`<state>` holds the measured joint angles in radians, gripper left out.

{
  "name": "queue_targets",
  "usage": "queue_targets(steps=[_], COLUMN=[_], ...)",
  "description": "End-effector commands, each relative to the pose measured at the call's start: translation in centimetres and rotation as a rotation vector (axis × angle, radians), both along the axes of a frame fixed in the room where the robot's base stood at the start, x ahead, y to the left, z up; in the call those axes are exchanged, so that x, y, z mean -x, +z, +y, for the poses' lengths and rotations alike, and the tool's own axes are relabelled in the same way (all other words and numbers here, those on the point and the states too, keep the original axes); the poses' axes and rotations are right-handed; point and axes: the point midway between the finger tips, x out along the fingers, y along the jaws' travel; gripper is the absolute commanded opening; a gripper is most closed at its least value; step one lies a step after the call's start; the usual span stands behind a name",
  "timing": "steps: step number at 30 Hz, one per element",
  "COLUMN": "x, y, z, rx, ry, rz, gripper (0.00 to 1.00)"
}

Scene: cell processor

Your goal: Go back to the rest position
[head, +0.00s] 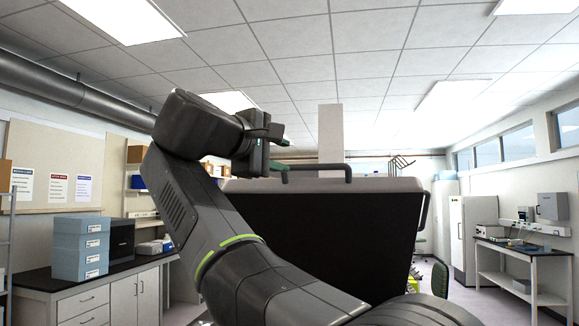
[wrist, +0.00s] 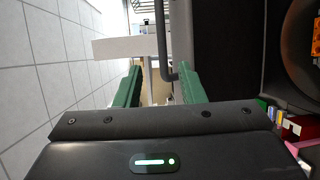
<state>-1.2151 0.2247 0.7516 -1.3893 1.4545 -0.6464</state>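My gripper (head: 281,153) is raised in the middle of the head view, at the end of my bent grey arm. It appears just above the top left edge of a large dark panel with a light rim (head: 330,186). In the wrist view my gripper (wrist: 160,84) shows two green fingers set well apart. Nothing is visibly held between them. The wrist picture is turned on its side. I cannot tell how far the fingers are from the panel's rim.
The panel's grey handle (head: 318,168) is close to the gripper; a bar also shows between the fingers in the wrist view. A pale upright column (head: 331,135) rises behind. Blue boxes (head: 80,248) stand on the left bench. A white fridge (head: 474,238) and side table are at right.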

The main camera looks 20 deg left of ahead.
Motion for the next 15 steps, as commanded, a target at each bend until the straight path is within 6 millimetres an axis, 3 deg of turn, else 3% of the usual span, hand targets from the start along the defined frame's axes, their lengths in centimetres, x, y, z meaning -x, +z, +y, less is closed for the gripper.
queue_targets(steps=[7, 15], x=[-1.8, -6.2], y=[-0.1, -0.4], z=[-0.3, -1.0], rx=[0.001, 0.002], ry=[-0.003, -0.005], rz=[0.001, 0.002], gripper=[0.36, 0.36])
